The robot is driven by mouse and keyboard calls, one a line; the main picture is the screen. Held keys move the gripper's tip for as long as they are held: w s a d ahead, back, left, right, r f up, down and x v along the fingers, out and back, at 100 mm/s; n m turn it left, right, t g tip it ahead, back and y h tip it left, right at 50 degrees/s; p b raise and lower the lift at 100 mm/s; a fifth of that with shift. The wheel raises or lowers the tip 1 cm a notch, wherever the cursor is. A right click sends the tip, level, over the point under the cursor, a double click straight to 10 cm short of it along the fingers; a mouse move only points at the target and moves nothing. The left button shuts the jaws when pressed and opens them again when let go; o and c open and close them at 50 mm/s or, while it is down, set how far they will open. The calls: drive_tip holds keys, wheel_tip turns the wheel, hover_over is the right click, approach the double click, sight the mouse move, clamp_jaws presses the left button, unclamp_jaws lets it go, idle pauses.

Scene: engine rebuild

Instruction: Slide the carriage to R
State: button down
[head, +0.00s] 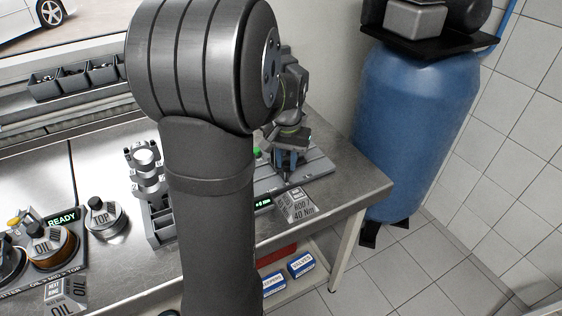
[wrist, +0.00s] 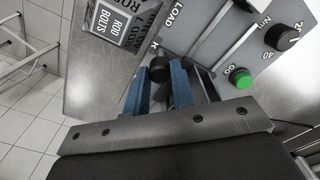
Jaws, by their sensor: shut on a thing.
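My gripper (head: 287,160) points down over a grey fixture (head: 318,172) at the right end of the bench. In the wrist view my blue fingers (wrist: 157,82) are shut on a small black knob (wrist: 157,66), one on each side of it. The knob appears to belong to the carriage, whose body is mostly hidden behind my fingers. The fixture panel (wrist: 196,22) has the word LOAD and light rails. A single letter beside the knob is partly cut off and hard to read.
A green GO button (wrist: 242,80) and a black dial (wrist: 281,37) sit beside the rails. A ROD BOLTS label block (head: 297,206) stands at the fixture's front. My arm hides mid-bench. A blue tank (head: 415,120) stands beyond the bench's right end.

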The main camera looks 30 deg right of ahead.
drive_tip(key=shift+r, duration=0.1)
drive_tip(key=c, duration=1.2)
unclamp_jaws()
wheel_tip(320, 180, up, 17)
drive_tip(key=shift+r, duration=0.2)
wheel_tip(320, 180, down, 18)
drive_tip(key=shift+r, duration=0.2)
drive_tip(key=shift+a, duration=0.1)
drive_tip(key=shift+r, duration=0.1)
